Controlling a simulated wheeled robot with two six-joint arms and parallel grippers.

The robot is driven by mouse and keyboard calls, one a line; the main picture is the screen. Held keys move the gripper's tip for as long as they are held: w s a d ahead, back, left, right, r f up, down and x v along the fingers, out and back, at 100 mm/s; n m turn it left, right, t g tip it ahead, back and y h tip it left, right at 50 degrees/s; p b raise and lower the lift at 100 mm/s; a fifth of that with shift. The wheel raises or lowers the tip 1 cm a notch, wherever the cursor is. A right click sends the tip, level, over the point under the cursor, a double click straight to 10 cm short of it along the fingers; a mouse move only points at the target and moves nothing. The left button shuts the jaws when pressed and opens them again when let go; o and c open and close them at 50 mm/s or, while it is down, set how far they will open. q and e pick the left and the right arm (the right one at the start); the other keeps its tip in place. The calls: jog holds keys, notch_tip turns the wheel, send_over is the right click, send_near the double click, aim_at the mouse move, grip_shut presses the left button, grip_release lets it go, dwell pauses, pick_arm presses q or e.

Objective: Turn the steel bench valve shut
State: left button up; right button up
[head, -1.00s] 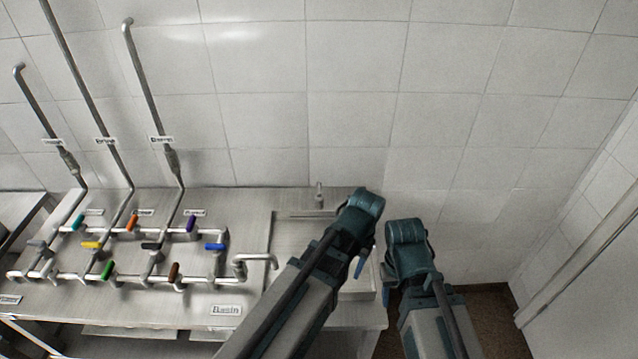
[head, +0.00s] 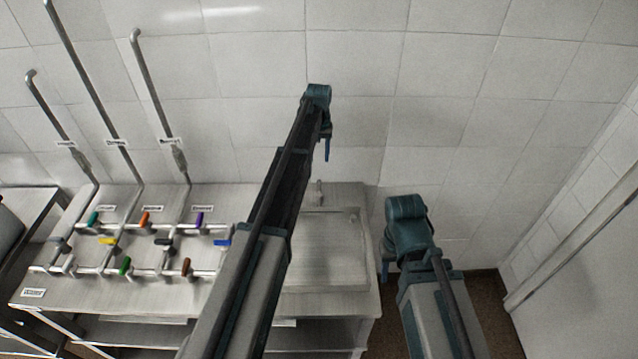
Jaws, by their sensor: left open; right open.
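A steel bench (head: 110,303) at the left carries a grid of pipes with small coloured lever handles. These are teal (head: 93,219), orange (head: 145,219), purple (head: 199,219), yellow (head: 107,241), black (head: 163,241), blue (head: 222,242), green (head: 125,266), brown (head: 186,266) and grey (head: 62,245). The labels are too small to read surely, so I cannot tell which is the steel bench valve. My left gripper (head: 327,148) is open, raised before the wall, right of the handles. My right gripper (head: 385,265) is open, mostly hidden behind its wrist, right of the basin. Neither touches a handle.
A shallow basin (head: 345,270) with a small tap is set in the bench's right part. Pipes (head: 150,90) rise up the tiled wall. My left arm covers the bench's middle. Another steel table (head: 30,205) stands at the far left. Floor shows at the right.

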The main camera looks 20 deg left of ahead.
aim_at(319, 185)
pick_arm(q)
notch_tip(319, 185, down, 13)
jog(key=b, duration=1.3)
jog(key=shift+f, duration=0.15)
jog(key=shift+c, duration=0.2)
grip_shut()
